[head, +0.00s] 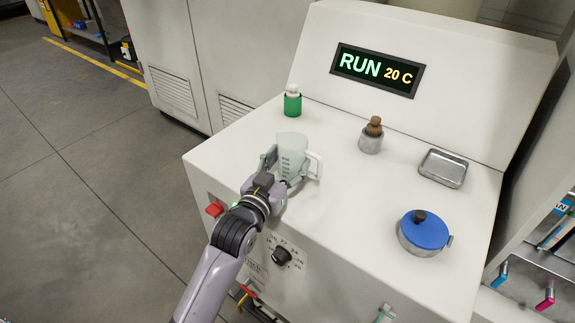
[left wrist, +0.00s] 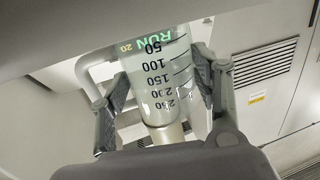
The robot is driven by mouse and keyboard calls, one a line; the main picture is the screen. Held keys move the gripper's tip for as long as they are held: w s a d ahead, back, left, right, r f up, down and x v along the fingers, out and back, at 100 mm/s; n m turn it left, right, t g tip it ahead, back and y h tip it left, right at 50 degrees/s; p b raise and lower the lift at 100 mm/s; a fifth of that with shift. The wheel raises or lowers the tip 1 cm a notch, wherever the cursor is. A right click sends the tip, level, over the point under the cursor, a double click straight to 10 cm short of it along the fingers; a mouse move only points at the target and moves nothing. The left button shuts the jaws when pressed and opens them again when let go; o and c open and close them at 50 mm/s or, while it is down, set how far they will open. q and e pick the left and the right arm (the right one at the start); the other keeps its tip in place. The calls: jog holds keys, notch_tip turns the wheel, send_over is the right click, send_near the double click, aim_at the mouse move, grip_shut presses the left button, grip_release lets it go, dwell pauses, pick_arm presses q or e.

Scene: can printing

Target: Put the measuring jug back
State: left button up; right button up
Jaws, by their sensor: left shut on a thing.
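The measuring jug (head: 292,150) is a translucent pale cup with dark graduation marks and a white handle on its right. It is upright at the front left of the white machine top. My left gripper (head: 280,168) is shut on the jug, with a finger on either side of its body. In the left wrist view the jug (left wrist: 167,85) shows its printed scale between the two fingers (left wrist: 165,95). I cannot tell whether its base touches the surface. My right gripper is not in view.
On the white top (head: 335,205) stand a green bottle (head: 292,103), a small metal pot with a brown top (head: 371,138), a metal tray (head: 443,168) and a blue-lidded pan (head: 423,232). A display (head: 377,70) reads RUN 20 C. The centre is clear.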

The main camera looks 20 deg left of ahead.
pick_arm(q)
jog(key=shift+f, duration=0.4)
jog(key=shift+f, duration=0.1)
jog(key=o, duration=1.4)
jog(key=shift+s, duration=0.15)
jog(key=shift+s+a+r+b, duration=0.1)
jog(key=shift+s+a+b, duration=0.2)
jog(key=shift+s, duration=1.65)
jog(key=shift+s+a+r+b, duration=0.15)
jog(key=shift+s+a, duration=0.15)
jog(key=shift+s, duration=1.6)
jog(key=shift+s+a+f+b, duration=0.1)
jog(key=shift+s+a+b, duration=0.2)
jog(key=shift+s, duration=1.65)
